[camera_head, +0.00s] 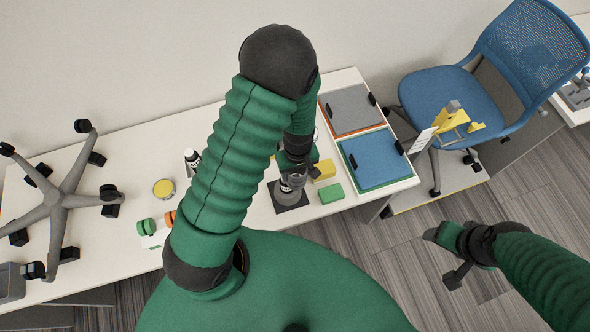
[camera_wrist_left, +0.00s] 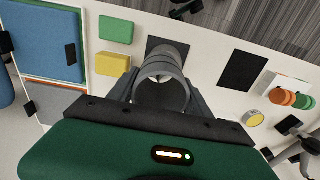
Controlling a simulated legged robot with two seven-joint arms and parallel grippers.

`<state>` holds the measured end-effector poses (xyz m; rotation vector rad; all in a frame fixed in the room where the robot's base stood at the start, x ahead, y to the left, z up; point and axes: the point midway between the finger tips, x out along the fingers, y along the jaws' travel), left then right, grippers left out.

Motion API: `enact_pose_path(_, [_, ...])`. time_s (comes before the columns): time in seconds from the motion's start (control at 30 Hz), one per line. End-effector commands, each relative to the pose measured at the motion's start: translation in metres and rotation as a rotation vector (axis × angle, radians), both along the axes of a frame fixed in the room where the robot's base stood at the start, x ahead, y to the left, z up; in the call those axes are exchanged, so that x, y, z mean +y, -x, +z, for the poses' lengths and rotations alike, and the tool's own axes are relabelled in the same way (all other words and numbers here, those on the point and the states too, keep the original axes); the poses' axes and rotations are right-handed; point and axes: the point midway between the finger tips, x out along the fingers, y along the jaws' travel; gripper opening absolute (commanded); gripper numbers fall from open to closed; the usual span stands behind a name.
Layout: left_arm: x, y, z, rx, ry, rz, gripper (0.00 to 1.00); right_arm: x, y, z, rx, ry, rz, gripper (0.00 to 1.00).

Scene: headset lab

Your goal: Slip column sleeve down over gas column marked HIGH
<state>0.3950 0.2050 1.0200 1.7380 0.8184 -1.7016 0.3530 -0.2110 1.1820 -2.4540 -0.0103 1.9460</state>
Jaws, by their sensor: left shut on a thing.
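My left gripper (camera_head: 296,164) is shut on the grey column sleeve (camera_wrist_left: 165,62), an open tube whose round mouth faces the left wrist camera. In the head view the sleeve (camera_head: 291,184) is above a dark square pad (camera_head: 290,201) on the white table, partly hidden by the gripper. I cannot tell whether it touches the pad. A black and white cylinder (camera_head: 192,158) stands left of my arm; its marking is unreadable. No HIGH label can be read, and the sleeve's inside is mostly dark. My right gripper (camera_head: 448,255) is empty, right of the table, with its fingers apart.
Green (camera_head: 331,193) and yellow (camera_head: 323,170) blocks sit just right of the pad. Blue (camera_head: 375,158) and grey (camera_head: 350,108) trays lie farther right. An upturned chair base (camera_head: 62,200) and a yellow-topped tin (camera_head: 164,188) are left. A blue chair (camera_head: 455,100) stands beyond the table.

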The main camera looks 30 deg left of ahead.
Motion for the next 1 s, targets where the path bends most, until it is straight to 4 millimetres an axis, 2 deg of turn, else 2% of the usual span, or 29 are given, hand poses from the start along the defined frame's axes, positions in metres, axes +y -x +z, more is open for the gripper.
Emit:
enact_pose_path(0.67, [0.017,-0.001,0.000,0.001,0.014,0.004,0.18,0.000,0.000,-0.005,0.000,0.000,0.001,0.66])
enact_pose_path(1.0, [0.034,-0.001,0.000,0.001,0.028,0.006,0.18,0.000,0.000,-0.008,0.000,0.000,0.001,0.66])
